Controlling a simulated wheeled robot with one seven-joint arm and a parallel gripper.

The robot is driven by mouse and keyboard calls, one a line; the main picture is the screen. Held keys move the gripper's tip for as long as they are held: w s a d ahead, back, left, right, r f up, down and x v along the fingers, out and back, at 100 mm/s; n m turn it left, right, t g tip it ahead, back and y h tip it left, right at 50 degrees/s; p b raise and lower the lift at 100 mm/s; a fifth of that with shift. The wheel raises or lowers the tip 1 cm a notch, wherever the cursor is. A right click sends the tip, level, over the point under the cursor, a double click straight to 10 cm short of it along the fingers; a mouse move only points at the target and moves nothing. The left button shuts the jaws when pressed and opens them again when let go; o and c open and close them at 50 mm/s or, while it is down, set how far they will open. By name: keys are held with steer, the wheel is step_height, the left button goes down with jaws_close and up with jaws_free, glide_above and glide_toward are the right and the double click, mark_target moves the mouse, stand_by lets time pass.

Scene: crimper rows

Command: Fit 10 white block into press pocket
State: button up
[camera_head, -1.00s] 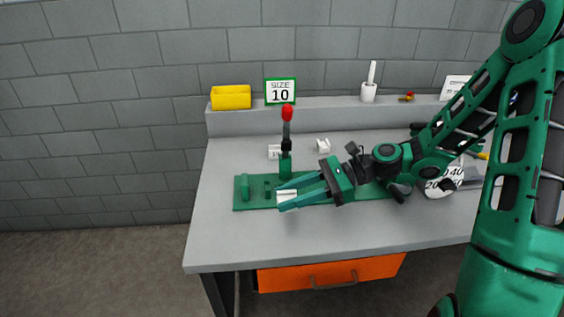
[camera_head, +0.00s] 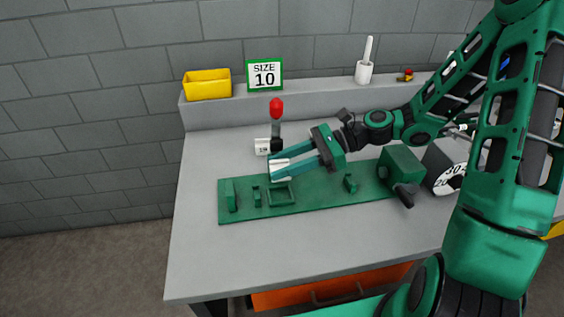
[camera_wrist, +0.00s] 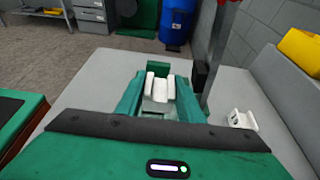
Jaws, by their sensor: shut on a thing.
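My gripper (camera_head: 275,172) is shut on a white block (camera_head: 279,168), which also shows between the fingers in the wrist view (camera_wrist: 160,88). In the head view the block appears just above and behind a square green frame (camera_head: 282,192), which looks like the press pocket. The frame looks empty, and the block appears apart from it. The frame is on the long green press base (camera_head: 320,190). The press lever with its red knob (camera_head: 277,108) rises behind the fingers; its lower part is hidden.
A white piece with dark marks (camera_head: 262,146) is left of the lever. Another white block (camera_wrist: 241,119) lies right of my gripper in the wrist view. A "SIZE 10" sign (camera_head: 265,75) and yellow bin (camera_head: 207,84) are on the back ledge. The table front is clear.

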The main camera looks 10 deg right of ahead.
steer(key=shift+a+f, duration=0.15)
steer(key=shift+f, duration=0.65)
glide_above(282, 196)
steer(key=shift+a+f, duration=0.15)
steer(key=shift+f, duration=1.9)
steer(key=shift+f, duration=1.15)
steer(key=o, duration=1.3)
steer(key=shift+c, duration=0.2)
steer(key=v, duration=1.1)
